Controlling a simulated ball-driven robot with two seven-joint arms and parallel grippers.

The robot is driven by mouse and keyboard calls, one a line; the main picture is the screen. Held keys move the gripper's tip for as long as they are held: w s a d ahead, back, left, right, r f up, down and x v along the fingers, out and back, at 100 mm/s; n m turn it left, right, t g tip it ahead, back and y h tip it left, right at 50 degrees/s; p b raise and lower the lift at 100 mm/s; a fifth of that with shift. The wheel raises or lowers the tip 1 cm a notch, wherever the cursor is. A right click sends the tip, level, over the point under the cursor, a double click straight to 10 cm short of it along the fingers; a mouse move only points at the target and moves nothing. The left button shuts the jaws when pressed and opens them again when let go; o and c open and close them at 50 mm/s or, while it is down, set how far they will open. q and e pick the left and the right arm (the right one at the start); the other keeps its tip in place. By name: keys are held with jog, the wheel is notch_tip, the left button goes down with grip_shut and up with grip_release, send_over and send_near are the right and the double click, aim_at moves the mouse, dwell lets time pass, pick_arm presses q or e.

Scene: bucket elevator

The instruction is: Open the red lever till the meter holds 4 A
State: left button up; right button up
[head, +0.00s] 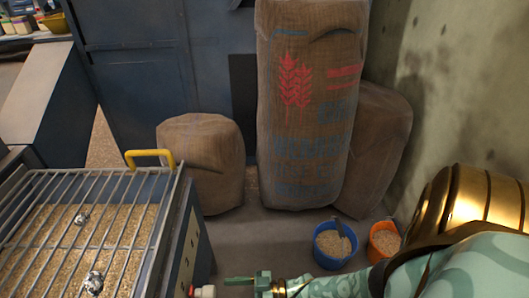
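My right arm comes in from the right along the bottom edge. My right gripper (245,282) shows its green fingers pointing left, partly cut off by the bottom edge. Whether its fingers are open or shut is unclear. Just left of it, a small white and red part (203,291) sticks out low at the side of the grated hopper (193,245). It is cut off, and I cannot tell whether it belongs to the red lever. A gap shows between the fingers and this part. No meter shows. My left gripper is not in view.
A metal grate (124,172) with a yellow handle (150,157) covers grain in the hopper. Full sacks (305,110) stand against the back. A blue bucket (333,262) and an orange bucket (376,251) of grain stand on the floor near my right arm.

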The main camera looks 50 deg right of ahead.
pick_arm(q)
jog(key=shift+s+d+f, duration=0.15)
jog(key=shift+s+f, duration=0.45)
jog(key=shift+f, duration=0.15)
pick_arm(e)
jog(key=v, duration=0.8)
